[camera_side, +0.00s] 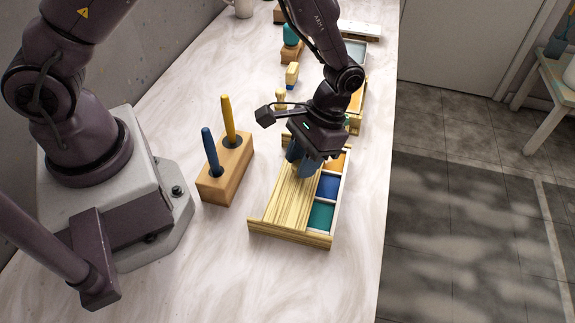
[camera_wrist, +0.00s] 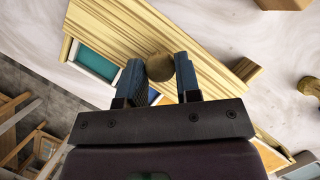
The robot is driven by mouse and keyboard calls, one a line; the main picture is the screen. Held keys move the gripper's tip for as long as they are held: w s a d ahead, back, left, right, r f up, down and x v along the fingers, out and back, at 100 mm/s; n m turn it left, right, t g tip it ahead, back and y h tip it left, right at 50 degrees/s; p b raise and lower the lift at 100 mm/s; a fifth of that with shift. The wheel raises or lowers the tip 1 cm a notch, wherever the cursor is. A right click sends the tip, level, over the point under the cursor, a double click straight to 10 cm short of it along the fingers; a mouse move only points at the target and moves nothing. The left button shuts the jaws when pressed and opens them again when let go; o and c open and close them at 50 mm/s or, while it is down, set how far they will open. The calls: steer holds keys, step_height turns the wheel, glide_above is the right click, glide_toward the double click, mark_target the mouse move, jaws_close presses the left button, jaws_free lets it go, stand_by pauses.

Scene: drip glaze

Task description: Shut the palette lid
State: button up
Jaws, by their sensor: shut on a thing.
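The wooden palette (camera_side: 290,236) lies on the counter with its pale striped lid (camera_side: 287,205) covering the left part. Along the right side, teal (camera_side: 321,216), blue (camera_side: 329,187) and orange (camera_side: 338,161) compartments are uncovered. My gripper (camera_side: 299,154) is over the far part of the lid, its blue fingers pointing down. In the wrist view, my gripper (camera_wrist: 160,78) has its fingers on either side of a round brown knob (camera_wrist: 160,67) on the lid (camera_wrist: 150,30), shut on it. The teal compartment (camera_wrist: 96,64) shows left of the fingers.
A wooden block (camera_side: 225,177) holding a blue handle (camera_side: 210,147) and a yellow handle (camera_side: 228,118) stands left of the palette.

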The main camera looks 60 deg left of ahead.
steer(key=shift+w+d, duration=1.6)
steer(key=shift+w, duration=0.05)
steer(key=o, duration=0.8)
steer(key=shift+r, duration=0.15)
steer(key=shift+v, duration=2.85)
steer(key=shift+w+r, duration=0.1)
